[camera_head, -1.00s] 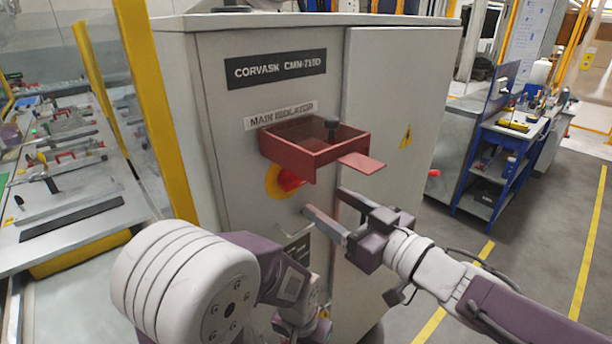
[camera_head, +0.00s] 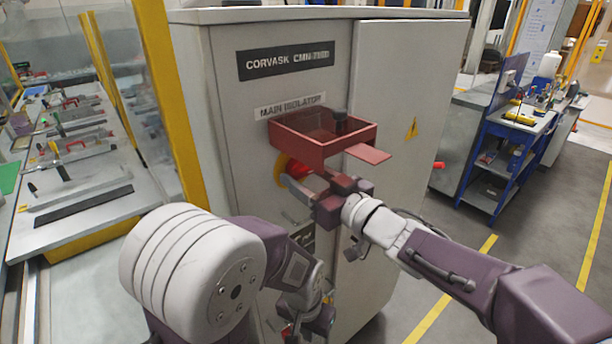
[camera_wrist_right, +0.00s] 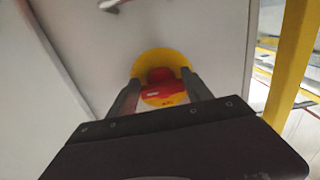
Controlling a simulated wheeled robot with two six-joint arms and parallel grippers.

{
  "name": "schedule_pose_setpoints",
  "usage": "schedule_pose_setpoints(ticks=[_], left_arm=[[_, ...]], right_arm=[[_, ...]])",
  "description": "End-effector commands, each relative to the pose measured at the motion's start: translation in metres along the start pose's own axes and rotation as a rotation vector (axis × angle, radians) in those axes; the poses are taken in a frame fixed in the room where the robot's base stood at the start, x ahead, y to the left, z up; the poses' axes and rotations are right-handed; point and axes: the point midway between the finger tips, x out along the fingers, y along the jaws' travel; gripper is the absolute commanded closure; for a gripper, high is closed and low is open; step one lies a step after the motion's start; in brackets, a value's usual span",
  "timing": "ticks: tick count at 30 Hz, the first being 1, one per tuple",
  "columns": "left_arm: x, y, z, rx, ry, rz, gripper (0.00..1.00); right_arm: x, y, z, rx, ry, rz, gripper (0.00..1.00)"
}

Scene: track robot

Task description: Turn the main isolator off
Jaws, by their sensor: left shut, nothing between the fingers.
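The main isolator is a red rotary handle (camera_head: 297,170) on a yellow round plate (camera_head: 281,171), low on the grey cabinet's front panel under the "MAIN ISOLATOR" label (camera_head: 290,106). The right wrist view shows the red handle (camera_wrist_right: 162,79) and the yellow plate (camera_wrist_right: 180,60). My right gripper (camera_head: 295,182) is at the handle; in the wrist view its two fingers (camera_wrist_right: 160,86) stand apart on either side of it, with gaps visible. The fingers partly hide the handle in the head view. My left gripper (camera_head: 305,325) is low before the cabinet, shut and empty.
A yellow post (camera_head: 170,100) stands left of the cabinet. A blue trolley (camera_head: 505,150) is at the right.

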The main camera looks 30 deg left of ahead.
Motion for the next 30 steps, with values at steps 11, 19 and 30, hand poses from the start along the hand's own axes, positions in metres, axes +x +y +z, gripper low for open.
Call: schedule_pose_setpoints(ticks=[11, 19, 30], left_arm=[[0.002, 0.0, 0.0, 0.0, 0.0, 0.0, 1.0], [0.009, 0.0, 0.001, 0.0, 0.0, 0.0, 1.0], [0.026, -0.001, 0.003, 0.0, 0.0, 0.0, 1.0]], right_arm=[[0.0, 0.0, 0.0, -0.021, 0.001, 0.0, 0.84], [0.0, 0.002, 0.001, -0.162, 0.001, 0.001, 0.84], [-0.001, 0.004, 0.001, -0.505, 0.002, 0.001, 0.84]])
